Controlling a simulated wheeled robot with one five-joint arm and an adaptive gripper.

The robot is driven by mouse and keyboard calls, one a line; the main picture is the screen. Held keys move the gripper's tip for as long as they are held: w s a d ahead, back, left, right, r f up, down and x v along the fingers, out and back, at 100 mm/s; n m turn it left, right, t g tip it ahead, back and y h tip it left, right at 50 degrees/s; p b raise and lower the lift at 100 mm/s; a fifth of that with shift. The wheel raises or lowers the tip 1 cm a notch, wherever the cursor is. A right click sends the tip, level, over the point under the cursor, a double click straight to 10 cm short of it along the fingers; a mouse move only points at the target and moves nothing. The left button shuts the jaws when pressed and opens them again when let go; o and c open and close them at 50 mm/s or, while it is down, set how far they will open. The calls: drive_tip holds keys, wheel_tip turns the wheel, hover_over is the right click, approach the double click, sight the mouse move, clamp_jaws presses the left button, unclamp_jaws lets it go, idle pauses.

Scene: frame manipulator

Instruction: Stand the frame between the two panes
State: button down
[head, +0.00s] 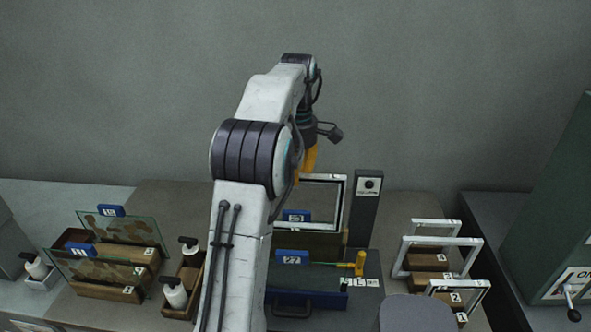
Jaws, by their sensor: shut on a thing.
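My gripper (307,163), with orange fingers, is partly hidden behind my arm. Two blue tags, one seen through the frame (296,215) and one nearer (292,256), mark a middle spot where a brownish pane (325,242) partly shows. Two more clear panes with brown blotches, a rear one (145,230) and a front one (60,266), stand upright in wooden blocks at left.
Several white frames (470,242) stand in wooden blocks at right. A dark post (363,215) rises close to the held frame's right. A yellow-handled tool (360,263) lies on the box. White bottles (175,293) stand left of my arm. A green cabinet (550,220) is at far right.

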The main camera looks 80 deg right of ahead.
sight(295, 224)
wheel_tip(295, 224, down, 16)
drive_tip(key=b, duration=0.4)
drive_tip(key=shift+w+f, duration=0.1)
drive_tip(key=shift+f+b, duration=1.35)
drive_tip(key=shift+f, duration=1.3)
drive_tip(key=c, duration=1.1)
unclamp_jaws()
drive_tip(key=shift+r, duration=0.1)
wheel_tip(295, 224, up, 12)
drive_tip(key=shift+d, duration=0.2)
